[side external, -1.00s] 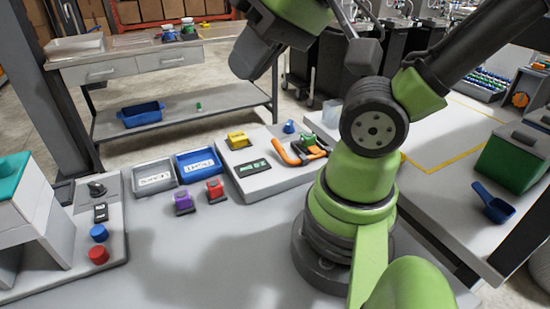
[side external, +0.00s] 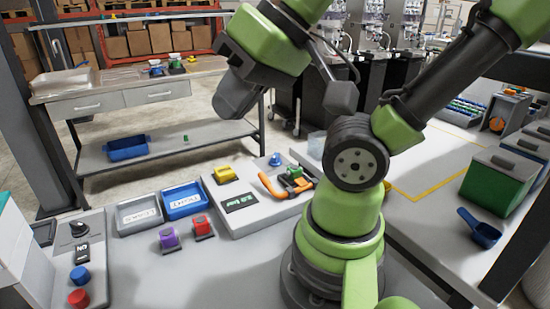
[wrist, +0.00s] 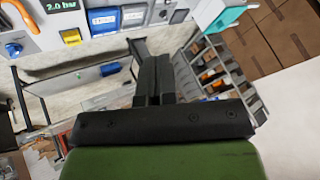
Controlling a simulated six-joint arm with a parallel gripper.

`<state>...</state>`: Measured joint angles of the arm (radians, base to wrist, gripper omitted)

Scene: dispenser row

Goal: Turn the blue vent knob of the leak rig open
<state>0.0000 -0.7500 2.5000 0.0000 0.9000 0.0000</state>
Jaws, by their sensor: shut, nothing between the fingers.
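The leak rig (side external: 236,222) is a grey box on the bench, with a yellow block, a pressure display (side external: 241,201), an orange handle and a small blue knob (side external: 275,159) at its back edge. In the wrist view, the blue knob (wrist: 13,49) shows at the far left below the display (wrist: 62,5), which reads 2.0 bar. My gripper (wrist: 153,65) is shut and empty, well away from the knob. The knob's exact turn is too small to judge.
A grey bin (side external: 122,218) and a blue bin (side external: 168,209) stand left of the rig. Purple (side external: 169,239) and red (side external: 202,227) blocks sit in front. A switch panel (side external: 98,242) is at the left.

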